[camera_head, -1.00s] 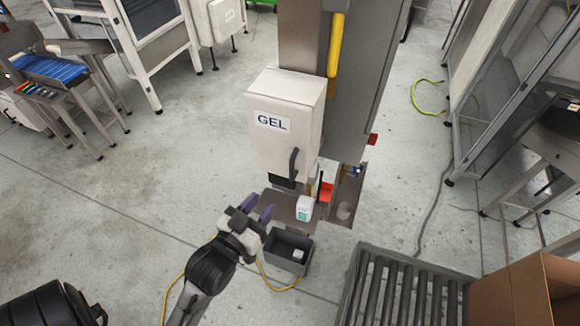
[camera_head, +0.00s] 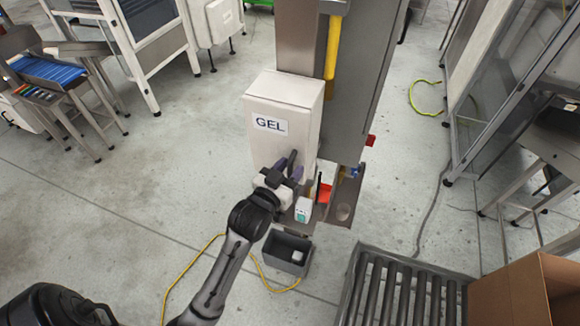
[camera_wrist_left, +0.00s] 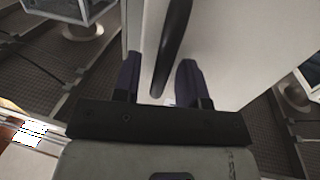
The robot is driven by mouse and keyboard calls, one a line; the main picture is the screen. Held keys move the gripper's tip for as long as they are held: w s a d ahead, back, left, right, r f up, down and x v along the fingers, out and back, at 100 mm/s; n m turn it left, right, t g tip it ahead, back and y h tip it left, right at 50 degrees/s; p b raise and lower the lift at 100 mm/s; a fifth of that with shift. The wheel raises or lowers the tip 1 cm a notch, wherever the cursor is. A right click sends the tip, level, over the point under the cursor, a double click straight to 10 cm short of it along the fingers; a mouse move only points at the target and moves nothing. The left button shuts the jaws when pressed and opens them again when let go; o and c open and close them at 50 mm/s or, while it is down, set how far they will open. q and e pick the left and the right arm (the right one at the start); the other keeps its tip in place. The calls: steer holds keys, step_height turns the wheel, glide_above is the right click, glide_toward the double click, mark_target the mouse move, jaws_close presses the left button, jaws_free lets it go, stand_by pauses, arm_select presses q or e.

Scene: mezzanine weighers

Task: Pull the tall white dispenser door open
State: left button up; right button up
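The tall white dispenser door (camera_head: 262,103) with a GEL label hangs on a grey column in the head view and looks shut. Its dark upright handle (camera_head: 292,158) is partly hidden by my left gripper (camera_head: 285,166). In the left wrist view, the black handle (camera_wrist_left: 174,42) runs between the two purple fingers of my left gripper (camera_wrist_left: 160,64). The fingers are apart, with a gap showing on both sides of the handle, near the white door face (camera_wrist_left: 230,40). My right gripper is in neither view.
Below the door, a small white bottle (camera_head: 303,210) and a red item (camera_head: 324,194) sit on a metal shelf (camera_head: 343,212). A grey bin (camera_head: 269,252) is underneath. A roller conveyor (camera_head: 400,295) and cardboard box (camera_head: 545,285) are lower right. Floor left of the dispenser is clear.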

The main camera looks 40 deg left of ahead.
arm_select(q)
steer(key=shift+w, duration=0.15)
jaws_close()
stand_by(0.4)
